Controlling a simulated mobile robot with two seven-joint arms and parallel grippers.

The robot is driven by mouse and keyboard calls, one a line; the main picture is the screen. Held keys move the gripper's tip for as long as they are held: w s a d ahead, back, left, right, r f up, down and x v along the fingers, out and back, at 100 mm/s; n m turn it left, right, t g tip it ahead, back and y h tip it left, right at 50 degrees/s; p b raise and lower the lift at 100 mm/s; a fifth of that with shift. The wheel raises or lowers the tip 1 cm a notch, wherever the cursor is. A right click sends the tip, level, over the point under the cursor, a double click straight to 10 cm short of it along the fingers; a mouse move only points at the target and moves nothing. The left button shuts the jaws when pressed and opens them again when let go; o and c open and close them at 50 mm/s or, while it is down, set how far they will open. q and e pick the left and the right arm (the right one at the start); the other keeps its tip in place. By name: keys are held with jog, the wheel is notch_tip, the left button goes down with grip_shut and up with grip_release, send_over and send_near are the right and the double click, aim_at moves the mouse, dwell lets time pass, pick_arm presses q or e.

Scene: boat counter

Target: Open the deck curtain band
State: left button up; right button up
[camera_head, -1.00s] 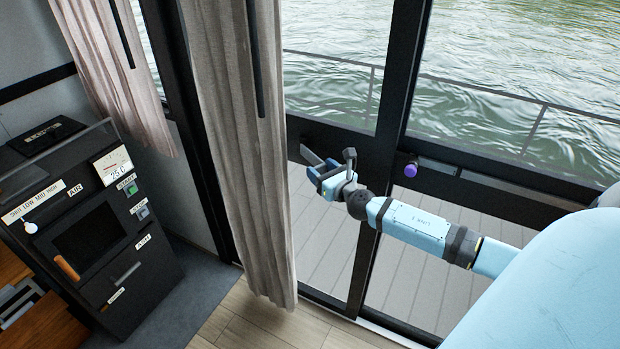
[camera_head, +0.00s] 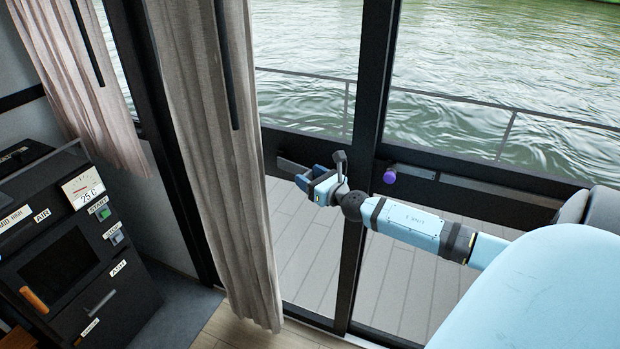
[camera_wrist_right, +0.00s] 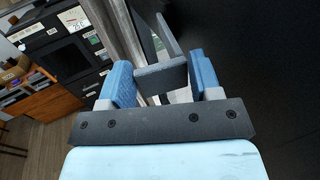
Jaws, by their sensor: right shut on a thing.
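My right gripper (camera_head: 308,180) is in front of the glass door, just right of the long beige curtain (camera_head: 215,150) in the head view. The strip runs on into a longer grey bar going up and away. I cannot tell whether this strip is the curtain band. The curtain hangs down in folds, with no band clearly seen around it. My left gripper is not in view.
A dark door frame post (camera_head: 368,130) stands right behind the gripper. A purple knob (camera_head: 390,175) is on the door rail to its right. A black machine with a screen (camera_head: 60,265) stands at left. A second curtain (camera_head: 80,80) hangs behind it. Floor between is clear.

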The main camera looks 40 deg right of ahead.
jog(key=o, duration=1.1)
jog(key=shift+w+d+r, duration=0.1)
jog(key=shift+d+r, duration=0.1)
jog(key=shift+d, duration=0.05)
jog(key=shift+o, duration=0.9)
jog(key=shift+f, duration=0.2)
jog(key=shift+a, duration=0.1)
jog(key=shift+s+f, duration=0.1)
jog(key=shift+s, duration=0.5)
jog(key=s+b, duration=0.2)
jog(key=s, duration=1)
jog(key=shift+s, duration=0.3)
jog(key=shift+a, duration=0.1)
